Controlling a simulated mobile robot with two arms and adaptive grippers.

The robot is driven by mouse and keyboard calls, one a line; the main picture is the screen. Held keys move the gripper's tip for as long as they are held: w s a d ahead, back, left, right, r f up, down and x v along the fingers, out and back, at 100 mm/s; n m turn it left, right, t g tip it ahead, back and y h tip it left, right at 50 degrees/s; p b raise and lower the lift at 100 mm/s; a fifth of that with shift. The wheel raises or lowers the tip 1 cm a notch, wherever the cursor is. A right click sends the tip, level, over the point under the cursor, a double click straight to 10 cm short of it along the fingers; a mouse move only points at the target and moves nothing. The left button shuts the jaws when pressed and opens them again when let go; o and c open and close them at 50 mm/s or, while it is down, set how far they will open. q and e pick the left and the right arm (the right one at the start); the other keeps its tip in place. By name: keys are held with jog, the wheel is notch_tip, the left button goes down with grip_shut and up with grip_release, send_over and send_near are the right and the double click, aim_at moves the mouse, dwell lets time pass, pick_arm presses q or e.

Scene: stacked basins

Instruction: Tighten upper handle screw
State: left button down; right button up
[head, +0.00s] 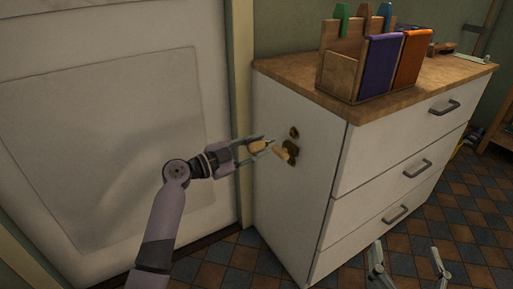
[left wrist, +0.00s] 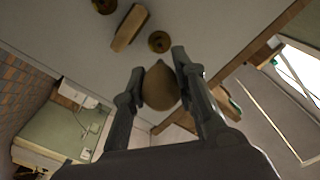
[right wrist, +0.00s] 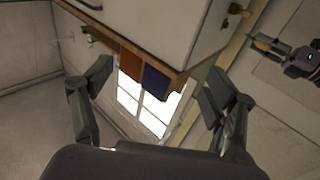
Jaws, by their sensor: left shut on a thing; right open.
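My left gripper (head: 243,152) is shut on the wooden handle of a screwdriver (head: 257,146), which also shows in the left wrist view (left wrist: 160,88). The screwdriver points at the cabinet's white side. A brass upper fitting (head: 294,132) sits there above a lower brass plate (head: 291,149) with a wooden lever (head: 281,153). In the left wrist view the tool points toward the upper fitting (left wrist: 159,41); the lever (left wrist: 129,28) lies beside it. The tip is too small to tell contact; the screw is not distinct. My right gripper (head: 406,264) is open and empty, low before the drawers.
The white cabinet has several drawers with protruding grey pulls (head: 443,108). On its wooden top (head: 285,76) stands a wooden rack (head: 338,75) with tools and purple and orange cloths. A white door (head: 110,110) is at left. The tiled floor (head: 450,225) before the drawers is mostly clear.

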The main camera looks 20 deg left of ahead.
aim_at(271, 141)
pick_arm(q)
jog(key=shift+f, duration=0.15)
jog(key=shift+b+x, duration=0.7)
jog(key=shift+x, duration=0.4)
jog(key=shift+w+d, duration=0.35)
jog(key=shift+w, duration=0.1)
jog(key=shift+w+d+b, duration=0.45)
jog(key=shift+w+b, duration=0.1)
jog(key=shift+b, duration=0.05)
pick_arm(e)
jog(key=s+r+t+y, duration=0.2)
jog(key=s+r+t, duration=0.2)
jog(key=r+t, duration=0.3)
notch_tip(271, 141, up, 3)
jog(key=shift+s+r, duration=0.2)
jog(key=shift+s, duration=0.2)
pick_arm(q)
jog(key=shift+w, duration=0.1)
pick_arm(e)
jog(key=shift+s+r+t+y, duration=0.3)
jog(key=shift+s+t+y, duration=0.1)
jog(key=shift+y, duration=0.1)
